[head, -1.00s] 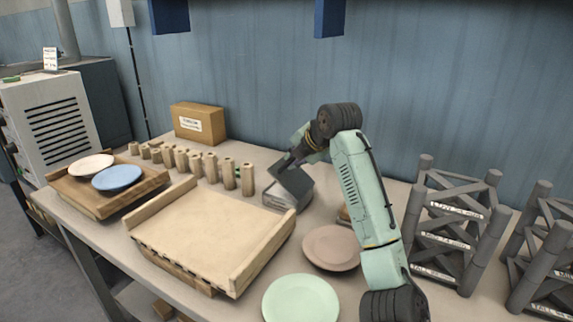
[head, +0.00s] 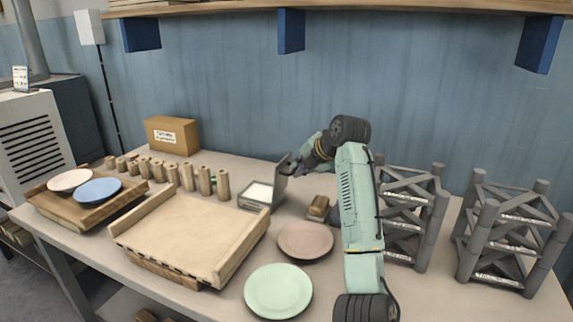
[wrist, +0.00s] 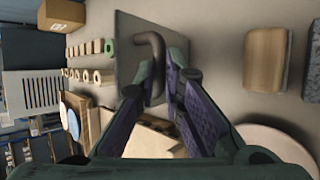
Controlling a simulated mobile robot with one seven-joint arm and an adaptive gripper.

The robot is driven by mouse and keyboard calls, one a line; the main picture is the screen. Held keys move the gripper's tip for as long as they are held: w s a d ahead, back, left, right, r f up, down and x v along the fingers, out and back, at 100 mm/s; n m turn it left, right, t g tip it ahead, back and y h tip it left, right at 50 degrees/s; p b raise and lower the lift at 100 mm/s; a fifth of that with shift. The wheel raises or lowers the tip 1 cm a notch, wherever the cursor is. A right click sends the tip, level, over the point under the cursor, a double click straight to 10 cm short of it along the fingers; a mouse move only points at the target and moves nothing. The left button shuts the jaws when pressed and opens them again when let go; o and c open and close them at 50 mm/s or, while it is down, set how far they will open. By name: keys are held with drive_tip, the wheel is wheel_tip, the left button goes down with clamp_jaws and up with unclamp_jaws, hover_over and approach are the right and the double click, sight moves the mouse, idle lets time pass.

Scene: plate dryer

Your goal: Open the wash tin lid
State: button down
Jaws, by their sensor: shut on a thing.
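The wash tin (head: 250,206) is a low grey box on the table, with a white inside showing from above. Its grey lid (head: 281,187) stands about upright at the tin's right side. My gripper (head: 291,170) is at the lid's outer face, to the right of the tin. In the wrist view the lid (wrist: 130,52) is a flat grey plate with a dark bent handle (wrist: 157,62). My gripper (wrist: 170,85) is shut on that handle there. The fingers partly hide the lid's lower part.
A wooden tray (head: 195,235) lies left of the tin, with several wooden pegs (head: 188,178) behind it. A pink plate (head: 305,240) and a green plate (head: 278,291) lie in front. A wooden block (head: 319,206) and grey racks (head: 410,215) stand to the right.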

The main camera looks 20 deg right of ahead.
drive_tip(key=shift+s+a+f, duration=0.1)
drive_tip(key=shift+s+f, duration=0.1)
drive_tip(key=shift+f, duration=0.7)
drive_tip(key=shift+s+f, duration=0.15)
drive_tip(key=shift+f, duration=0.75)
drive_tip(key=c, duration=2.1)
unclamp_jaws()
drive_tip(key=shift+c, duration=0.2)
drive_tip(key=shift+o, duration=1.3)
drive_tip(key=shift+w+f+g, duration=0.3)
drive_tip(key=shift+w+f, duration=0.05)
drive_tip(key=shift+f, duration=0.1)
drive_tip(key=shift+o, duration=1.1)
drive_tip(key=shift+r, duration=0.15)
drive_tip(key=v, duration=1.2)
drive_tip(key=shift+d, duration=0.25)
drive_tip(key=shift+r, duration=0.1)
